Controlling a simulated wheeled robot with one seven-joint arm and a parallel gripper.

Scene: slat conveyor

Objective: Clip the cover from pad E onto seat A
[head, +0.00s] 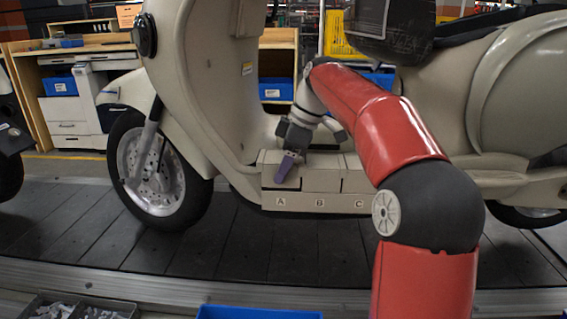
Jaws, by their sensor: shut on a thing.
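The cover is in front of the upper part of seat A (270,182), the leftmost of the lettered seats low on the cream scooter body. Whether the cover touches the seat, I cannot tell. Seat B (320,182) is just right of it. Seat C (355,184) is further right and partly hidden by my red arm. I cannot make out pad E in this view.
The cream scooter (205,75) stands on the dark slat conveyor (240,245). A grey tray (132,305) with small parts and a blue bin (258,313) lie along the front edge. Wooden workbenches (28,85) stand behind. My arm crosses the right half.

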